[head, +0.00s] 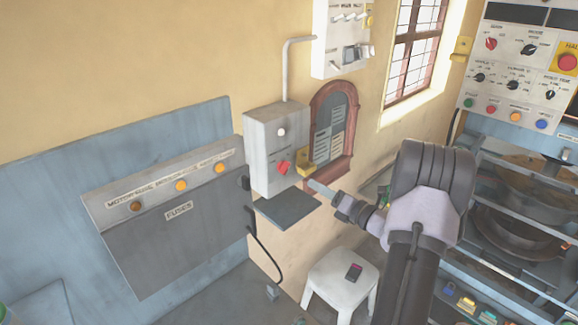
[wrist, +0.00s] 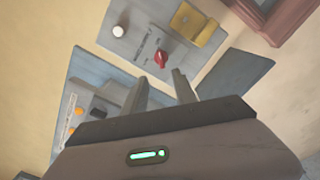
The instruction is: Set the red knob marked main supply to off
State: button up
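The red knob (head: 283,167) sits low on the front of a grey wall box (head: 262,150), with a white round lamp above it. In the wrist view the red knob (wrist: 161,59) lies just beyond my gripper, between the directions of the two fingers. Lettering beside the knob is too small to read surely. My gripper (wrist: 161,80) is open and empty, its two fingers apart and not touching the knob. In the head view my gripper (head: 312,185) is to the right of the knob, pointing left toward the box.
A yellow padlock-like piece (head: 305,163) is at the box's right side. A dark shelf (head: 287,208) juts out below the box. A white stool (head: 340,284) with a small device stands below. The press console (head: 515,75) is at right.

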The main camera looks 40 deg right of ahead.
aim_at(288, 169)
jog(key=w, duration=1.2)
jog(key=shift+w+a, duration=0.15)
jog(key=shift+a, duration=0.25)
grip_shut()
